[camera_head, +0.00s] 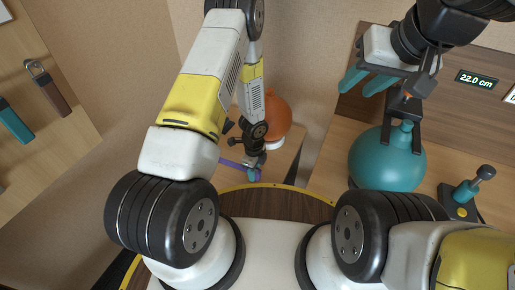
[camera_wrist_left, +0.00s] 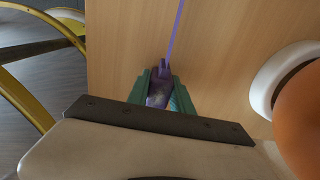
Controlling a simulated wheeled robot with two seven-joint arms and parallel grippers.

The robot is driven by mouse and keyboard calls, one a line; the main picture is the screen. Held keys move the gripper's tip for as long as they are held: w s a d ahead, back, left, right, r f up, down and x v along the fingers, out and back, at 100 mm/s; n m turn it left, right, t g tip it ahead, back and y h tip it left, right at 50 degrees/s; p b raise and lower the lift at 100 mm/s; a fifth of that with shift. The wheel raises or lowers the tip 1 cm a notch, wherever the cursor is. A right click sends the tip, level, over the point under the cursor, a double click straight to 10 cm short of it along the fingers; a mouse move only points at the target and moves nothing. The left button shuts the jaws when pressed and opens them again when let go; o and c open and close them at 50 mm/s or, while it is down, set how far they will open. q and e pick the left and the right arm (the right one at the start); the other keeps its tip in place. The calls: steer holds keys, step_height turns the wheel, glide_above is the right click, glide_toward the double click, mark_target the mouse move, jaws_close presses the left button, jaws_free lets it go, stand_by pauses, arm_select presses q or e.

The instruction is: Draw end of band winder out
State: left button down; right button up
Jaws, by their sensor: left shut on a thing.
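My left gripper (camera_head: 252,174) is low over a wooden surface, beyond the rim of my base. In the left wrist view its green fingers (camera_wrist_left: 163,95) are shut on a purple end piece (camera_wrist_left: 160,88). A thin purple band (camera_wrist_left: 175,35) runs from this piece to the top edge of that view. The band also shows in the head view (camera_head: 231,164), running left from the gripper and partly hidden by my arm. I cannot make out the winder body. My right gripper (camera_head: 367,84) is raised at the upper right, teal fingers apart and empty.
An orange ball (camera_head: 276,114) on a white ring (camera_wrist_left: 272,80) stands close right of my left gripper. A teal ball (camera_head: 385,163) sits below my right gripper. A display (camera_head: 477,79) reads 22.0 cm. Handled tools (camera_head: 47,88) hang on the left wall panel.

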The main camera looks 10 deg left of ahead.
arm_select(q)
steer(key=shift+f, duration=0.35)
steer(key=c, duration=1.1)
jaws_free()
steer(key=shift+o, duration=0.2)
steer(key=shift+r, duration=0.1)
